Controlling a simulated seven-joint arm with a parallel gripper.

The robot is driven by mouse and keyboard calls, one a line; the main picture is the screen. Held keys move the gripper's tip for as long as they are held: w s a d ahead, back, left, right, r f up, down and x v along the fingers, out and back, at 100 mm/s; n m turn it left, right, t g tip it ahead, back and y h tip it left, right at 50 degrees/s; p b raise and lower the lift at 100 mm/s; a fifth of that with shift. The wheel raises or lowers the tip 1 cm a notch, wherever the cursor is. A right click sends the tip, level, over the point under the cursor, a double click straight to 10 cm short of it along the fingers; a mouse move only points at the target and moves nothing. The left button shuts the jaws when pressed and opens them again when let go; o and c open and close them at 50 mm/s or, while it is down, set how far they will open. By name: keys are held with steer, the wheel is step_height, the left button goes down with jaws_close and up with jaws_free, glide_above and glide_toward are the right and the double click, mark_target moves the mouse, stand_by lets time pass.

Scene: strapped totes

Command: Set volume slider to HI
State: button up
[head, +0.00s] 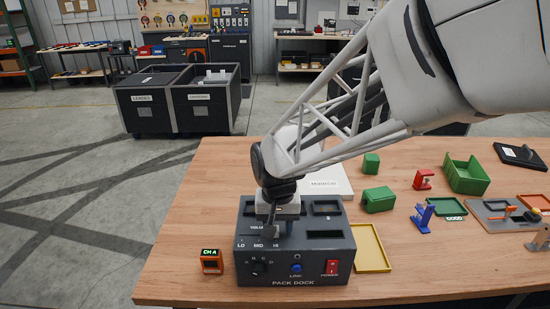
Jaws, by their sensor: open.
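The grey PACK DOCK box (308,280) sits on the wooden table near its front edge. Its volume slider panel (243,237) is at the top left, with LO, MID and HI marked from left to right. My gripper (270,233) points down over this panel, its fingers near the MID to HI end. It is open. The fingers cover part of the slot, so the slider knob and its exact setting cannot be made out. I cannot tell whether the fingers touch the panel.
The dock also bears a rotary knob (259,268), a blue LINK button (296,268) and a red POWER switch (332,267). A small orange display reading CH A (211,261) stands left. A yellow tray (370,249) lies close right, with green boxes (379,199) beyond.

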steer(key=shift+r, duration=3.8)
steer(key=s+d+r+t, duration=0.1)
steer(key=s+d+t, duration=0.1)
steer(key=s+d, duration=1.5)
steer(key=shift+d+r+t, duration=0.25)
steer(key=shift+r+t, duration=0.05)
steer(key=shift+r, duration=0.1)
